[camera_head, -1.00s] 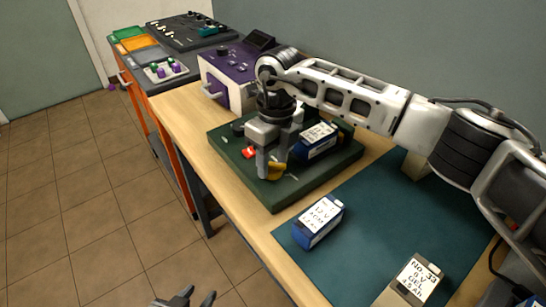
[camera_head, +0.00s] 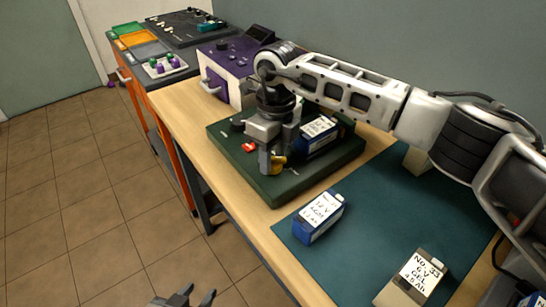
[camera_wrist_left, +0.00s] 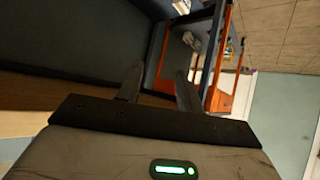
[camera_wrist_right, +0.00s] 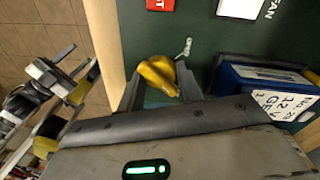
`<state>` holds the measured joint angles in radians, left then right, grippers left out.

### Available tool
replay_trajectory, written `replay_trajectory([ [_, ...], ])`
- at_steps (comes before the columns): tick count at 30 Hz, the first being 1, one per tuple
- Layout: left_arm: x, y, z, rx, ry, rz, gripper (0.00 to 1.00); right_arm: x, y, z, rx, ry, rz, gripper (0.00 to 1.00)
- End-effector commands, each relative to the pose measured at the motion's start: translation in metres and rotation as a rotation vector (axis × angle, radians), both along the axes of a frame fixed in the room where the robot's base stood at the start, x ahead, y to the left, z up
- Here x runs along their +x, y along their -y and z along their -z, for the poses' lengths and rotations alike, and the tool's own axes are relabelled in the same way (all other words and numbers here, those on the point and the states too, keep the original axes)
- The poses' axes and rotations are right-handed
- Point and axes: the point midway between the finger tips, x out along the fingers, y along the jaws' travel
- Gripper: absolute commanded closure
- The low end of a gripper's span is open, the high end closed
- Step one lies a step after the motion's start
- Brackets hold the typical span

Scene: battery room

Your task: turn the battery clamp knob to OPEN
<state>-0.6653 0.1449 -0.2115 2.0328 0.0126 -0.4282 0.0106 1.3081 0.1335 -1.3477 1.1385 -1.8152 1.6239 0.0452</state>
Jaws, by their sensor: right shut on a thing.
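The yellow clamp knob (camera_head: 279,162) stands on the dark green board (camera_head: 290,188), near its front edge. My right gripper (camera_head: 277,158) points down over it and is shut on the knob. In the right wrist view the yellow knob (camera_wrist_right: 158,75) lies between the fingers, its grip slanted, with a small pale mark (camera_wrist_right: 186,48) on the board beside it. I cannot read an OPEN label. A blue battery (camera_head: 318,135) sits on the board just right of the gripper, partly hidden. My left gripper (camera_head: 190,297) is open and empty, low over the floor; its fingers show in the left wrist view (camera_wrist_left: 158,85).
A red switch (camera_head: 249,147) is on the board left of the gripper. A purple-and-white device (camera_head: 228,75) stands behind. A blue battery (camera_head: 319,217) and a beige one (camera_head: 413,280) stand on the teal mat (camera_head: 370,225). An orange-framed cart (camera_head: 165,150) is at left.

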Motion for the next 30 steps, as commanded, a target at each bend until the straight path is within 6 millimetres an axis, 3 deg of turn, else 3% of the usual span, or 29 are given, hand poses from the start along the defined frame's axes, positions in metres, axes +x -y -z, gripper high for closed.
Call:
replay_trajectory([
  [6,0.001,0.004,0.014,-0.013,0.004,0.005,0.64,0.001,-0.001,0.003,0.000,0.004,-0.170,0.88],
  [30,0.007,0.013,0.024,-0.107,0.050,-0.013,0.64,0.000,-0.003,0.000,0.002,0.003,-0.930,0.88],
])
